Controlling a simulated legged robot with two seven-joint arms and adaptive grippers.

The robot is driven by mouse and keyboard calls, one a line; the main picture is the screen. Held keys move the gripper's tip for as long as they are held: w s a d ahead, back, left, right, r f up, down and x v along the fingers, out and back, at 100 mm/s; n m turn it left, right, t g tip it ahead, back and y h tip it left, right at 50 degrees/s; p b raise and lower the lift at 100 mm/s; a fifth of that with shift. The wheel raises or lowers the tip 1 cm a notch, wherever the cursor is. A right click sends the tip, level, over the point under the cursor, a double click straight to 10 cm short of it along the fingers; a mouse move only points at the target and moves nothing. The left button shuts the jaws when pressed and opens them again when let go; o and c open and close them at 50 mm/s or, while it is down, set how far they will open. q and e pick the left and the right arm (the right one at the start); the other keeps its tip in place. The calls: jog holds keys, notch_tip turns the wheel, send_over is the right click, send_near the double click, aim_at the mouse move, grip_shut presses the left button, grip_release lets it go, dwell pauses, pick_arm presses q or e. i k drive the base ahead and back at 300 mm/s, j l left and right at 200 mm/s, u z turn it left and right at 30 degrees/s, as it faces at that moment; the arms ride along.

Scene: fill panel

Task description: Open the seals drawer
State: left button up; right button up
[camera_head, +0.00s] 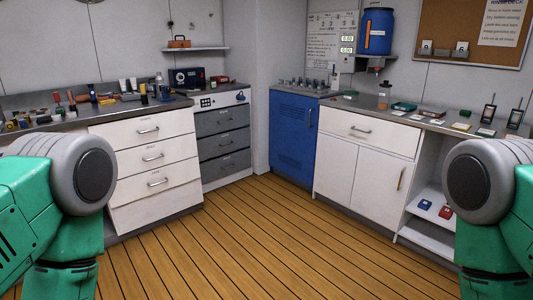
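Several closed drawers are in view, and their small labels are too small to read, so I cannot tell which is the seals drawer. A white drawer unit (165,165) at the left has a top drawer (150,130), a middle drawer (154,157) and a lower drawer (158,183), each with a metal handle. Beside it stands a unit with grey drawers (222,140). A white cabinet (333,170) at the right has one wide drawer (362,129) at its top. Neither of my grippers shows; only my green and grey upper arms are at the sides.
The wooden floor (245,230) is clear between the units. A blue cabinet (293,140) stands in the corner. The left worktop (35,103) is cluttered with small items. An open white shelf (425,221) at the right holds small red and blue items.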

aim_at(211, 145)
jog(key=i, duration=2.7)
jog(key=i+l+u, duration=0.2)
jog(key=i, duration=0.4)
jog(key=i+u, duration=0.15)
jog(key=i, duration=0.45)
jog(key=i+l+u, duration=0.2)
jog(key=i, duration=0.4)
jog(key=i+l+u, duration=0.15)
jog(key=i+l, duration=0.25)
jog(key=i, duration=0.15)
jog(key=i+l+u, duration=0.2)
jog(key=i+l, duration=0.2)
jog(key=i, duration=0.15)
